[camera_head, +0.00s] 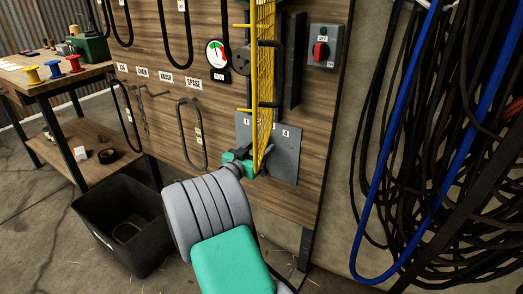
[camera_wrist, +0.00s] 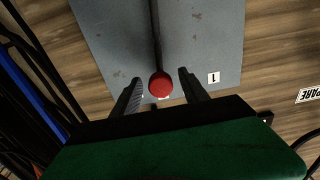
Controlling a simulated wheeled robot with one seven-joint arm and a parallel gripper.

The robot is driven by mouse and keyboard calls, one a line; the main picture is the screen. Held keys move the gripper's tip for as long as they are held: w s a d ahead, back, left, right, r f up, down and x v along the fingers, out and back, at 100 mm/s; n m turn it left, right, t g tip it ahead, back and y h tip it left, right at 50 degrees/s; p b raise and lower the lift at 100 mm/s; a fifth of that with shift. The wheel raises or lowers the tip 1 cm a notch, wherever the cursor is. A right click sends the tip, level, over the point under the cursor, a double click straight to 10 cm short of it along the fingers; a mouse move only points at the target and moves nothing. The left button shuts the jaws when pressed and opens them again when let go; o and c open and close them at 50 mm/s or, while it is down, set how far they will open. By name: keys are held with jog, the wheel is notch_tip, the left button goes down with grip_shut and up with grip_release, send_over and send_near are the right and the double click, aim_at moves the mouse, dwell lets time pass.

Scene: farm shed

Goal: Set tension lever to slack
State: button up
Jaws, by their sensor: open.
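The tension lever shows in the wrist view as a dark rod (camera_wrist: 156,35) with a red ball knob (camera_wrist: 160,86), in front of a grey metal plate (camera_wrist: 205,35). A white label reading 1 (camera_wrist: 214,78) is on the plate, right of the knob. My gripper (camera_wrist: 160,76) is open, one finger on each side of the knob, with gaps visible on both sides. Whether the knob lies at fingertip depth is unclear. In the head view my gripper (camera_head: 254,167) is at the lower part of the grey plate (camera_head: 288,160); the knob is hidden there.
A yellow mesh guard (camera_head: 264,75) stands out from the board just above my gripper. A round gauge (camera_head: 217,53) and a red-knobbed switch box (camera_head: 325,46) are higher up. Black and blue hoses (camera_head: 400,130) hang at right. A black bin (camera_head: 120,225) stands on the floor at left.

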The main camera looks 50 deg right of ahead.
jog(key=shift+d, duration=0.4)
jog(key=shift+c, duration=0.2)
grip_shut()
dwell(1.0)
